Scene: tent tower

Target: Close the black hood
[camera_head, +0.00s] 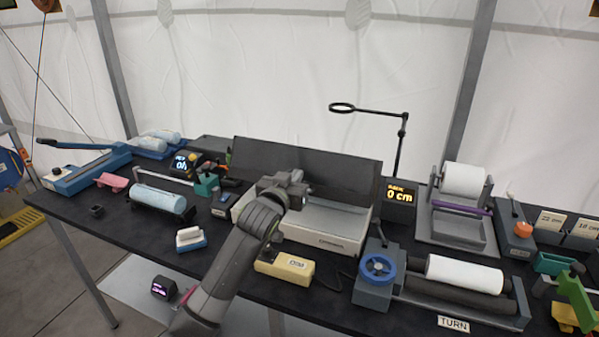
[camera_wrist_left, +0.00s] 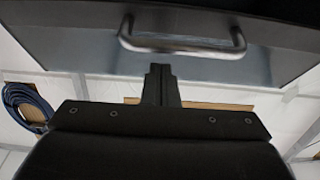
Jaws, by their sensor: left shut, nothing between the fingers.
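The black hood (camera_head: 335,165) stands raised and open at the back of a light-coloured box (camera_head: 318,232) on the table. My left gripper (camera_head: 303,190) is in front of the hood and above the box, partly covering both. In the left wrist view, a dark panel (camera_wrist_left: 75,45), apparently the hood, fills the top and carries a metal handle (camera_wrist_left: 180,48). My left gripper's fingers (camera_wrist_left: 160,72) are together, with nothing between them, and point toward the handle from just below it in the picture. Whether they touch it is unclear. My right gripper is not seen.
A ring on a black arm (camera_head: 375,112) stands behind the box to the right. A yellow block (camera_head: 284,265) lies in front of the box. A roller machine with a blue wheel (camera_head: 378,267) stands to the right. A white-and-blue block (camera_head: 190,238) lies to the left.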

